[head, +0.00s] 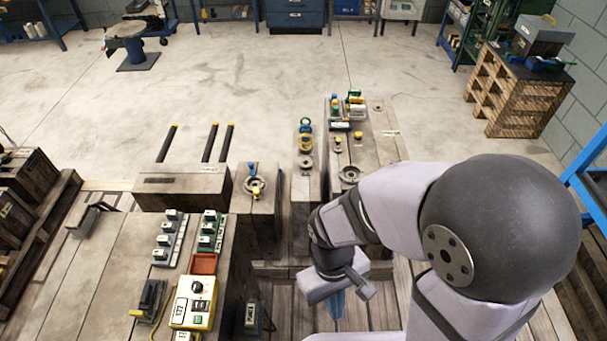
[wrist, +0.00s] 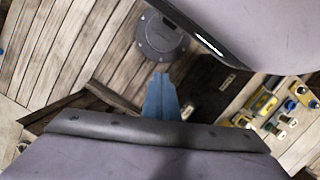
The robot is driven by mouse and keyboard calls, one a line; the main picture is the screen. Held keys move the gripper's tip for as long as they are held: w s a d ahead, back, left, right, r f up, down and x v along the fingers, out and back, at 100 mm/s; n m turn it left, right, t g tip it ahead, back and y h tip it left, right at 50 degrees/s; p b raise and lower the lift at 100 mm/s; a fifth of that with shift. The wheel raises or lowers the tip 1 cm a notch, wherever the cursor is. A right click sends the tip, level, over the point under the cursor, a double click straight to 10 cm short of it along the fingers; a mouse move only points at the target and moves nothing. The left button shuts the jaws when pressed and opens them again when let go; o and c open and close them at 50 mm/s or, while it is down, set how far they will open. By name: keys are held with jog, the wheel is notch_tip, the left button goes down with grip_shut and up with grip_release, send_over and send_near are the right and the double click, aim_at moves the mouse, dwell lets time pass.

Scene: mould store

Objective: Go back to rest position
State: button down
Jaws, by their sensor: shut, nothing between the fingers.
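My gripper (head: 338,305) hangs at the end of my arm, in the lower middle of the head view. Its blue fingers point down over wooden planks. In the wrist view the blue fingers (wrist: 161,80) are together, with nothing between them. My wrist and arm hide part of the area under and to the right of the gripper in the head view.
A yellow control box (head: 194,302) and switch rows (head: 208,230) sit on the left bench. A wooden block (head: 183,187) with dark rods and stands with small coloured parts (head: 305,140) lie beyond. A pallet stack (head: 518,92) stands back right. The concrete floor behind is mostly clear.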

jog(key=w+d+r+m+t+y, duration=0.1)
jog(key=w+d+r+m, duration=0.3)
jog(key=d, duration=0.4)
jog(key=shift+w+r+m+t, duration=0.2)
jog(key=shift+w+m+t, duration=0.4)
jog(key=shift+w+m, duration=0.1)
jog(key=shift+f, duration=0.1)
dwell(0.4)
notch_tip(320, 180, down, 28)
jog(key=b, duration=2.8)
jog(key=shift+r, duration=0.2)
